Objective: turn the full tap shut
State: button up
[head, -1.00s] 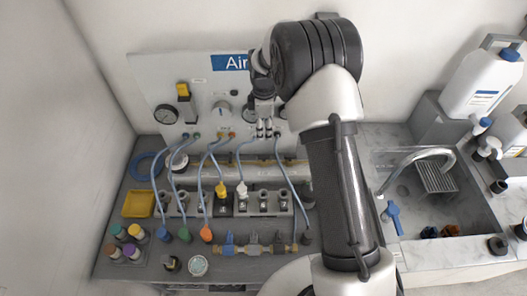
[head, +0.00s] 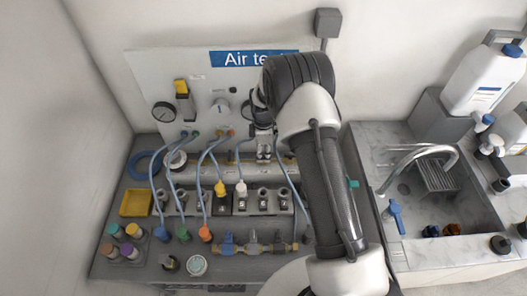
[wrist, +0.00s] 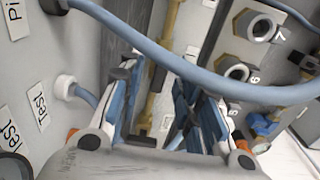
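No tap in view has a readable "full" label, so I cannot tell which one it is. A brass pipe (head: 290,161) runs along the foot of the panel, partly hidden by my arm. My gripper (head: 266,153) points down in front of the panel, above that pipe. In the wrist view its blue-padded fingers (wrist: 155,85) are apart, with the pipe visible beyond the gap and nothing held.
A blue hose (wrist: 215,85) crosses close in front of the fingers. A sink (head: 440,200) with a blue-handled tap (head: 395,214) stands right. A yellow tray (head: 136,203) sits left.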

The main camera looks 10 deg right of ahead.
grip_shut()
dwell(0.3)
jog(key=shift+m, duration=0.4)
jog(key=m+b, duration=0.1)
jog(key=m, duration=0.2)
jog(key=shift+m+b, duration=0.3)
jog(key=shift+b, duration=0.1)
jog(key=m+b, duration=0.1)
jog(key=m, duration=0.3)
jog(key=shift+m, duration=0.3)
jog(key=m, duration=0.4)
jog(key=shift+b, duration=0.4)
jog(key=m, duration=0.4)
jog(key=shift+m, duration=0.6)
